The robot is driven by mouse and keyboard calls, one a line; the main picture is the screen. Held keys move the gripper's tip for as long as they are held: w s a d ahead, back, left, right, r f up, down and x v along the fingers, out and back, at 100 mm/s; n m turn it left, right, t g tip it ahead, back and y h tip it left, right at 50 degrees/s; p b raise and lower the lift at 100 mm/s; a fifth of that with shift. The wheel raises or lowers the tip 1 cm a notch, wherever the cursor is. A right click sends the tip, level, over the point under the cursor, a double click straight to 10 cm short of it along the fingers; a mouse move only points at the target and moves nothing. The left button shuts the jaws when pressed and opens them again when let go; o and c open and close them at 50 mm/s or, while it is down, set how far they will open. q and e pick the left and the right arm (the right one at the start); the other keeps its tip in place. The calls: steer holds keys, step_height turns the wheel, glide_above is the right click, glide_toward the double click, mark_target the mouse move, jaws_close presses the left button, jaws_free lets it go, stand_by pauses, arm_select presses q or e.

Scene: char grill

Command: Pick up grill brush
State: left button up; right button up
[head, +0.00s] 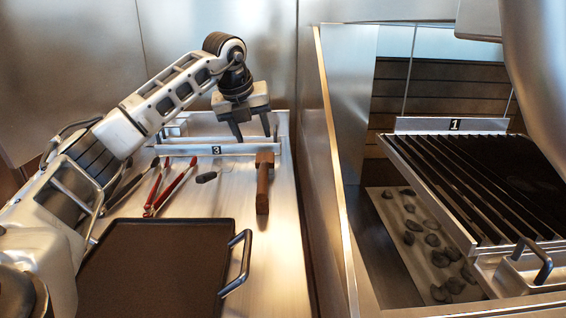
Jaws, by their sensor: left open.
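The grill brush appears to be the brown wooden tool (263,188) on the steel counter, its wide block end to the back and its long part toward me. My left gripper (251,133) hangs above the back of the counter, fingers pointing down and apart, with nothing between them. In the picture its fingertips lie just behind and slightly left of the brush's wide end, not visibly touching it. My right gripper is not in view.
Red-handled tongs (168,187), a dark-handled tool (133,182) and a small dark-ended tool (207,177) lie left of the brush. A dark griddle tray (160,260) is in front. A rail marked 3 (185,149) runs behind. The grill grate (470,185) and coals (412,225) are right, past a metal wall.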

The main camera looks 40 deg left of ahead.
mark_target(263, 167)
arm_select(q)
steer(key=x, duration=0.9)
steer(key=shift+s+f, duration=0.15)
steer(key=shift+s, duration=0.3)
steer(key=x, duration=0.2)
steer(key=p+x, duration=0.1)
steer(key=x, duration=0.1)
steer(key=shift+w+a+f, duration=0.1)
steer(key=shift+w+a, duration=0.15)
steer(key=shift+w, duration=0.2)
steer(key=shift+w+a+f, duration=0.1)
steer(key=shift+w+f, duration=0.1)
steer(key=shift+f, duration=0.3)
steer(key=c, duration=0.9)
jaws_close()
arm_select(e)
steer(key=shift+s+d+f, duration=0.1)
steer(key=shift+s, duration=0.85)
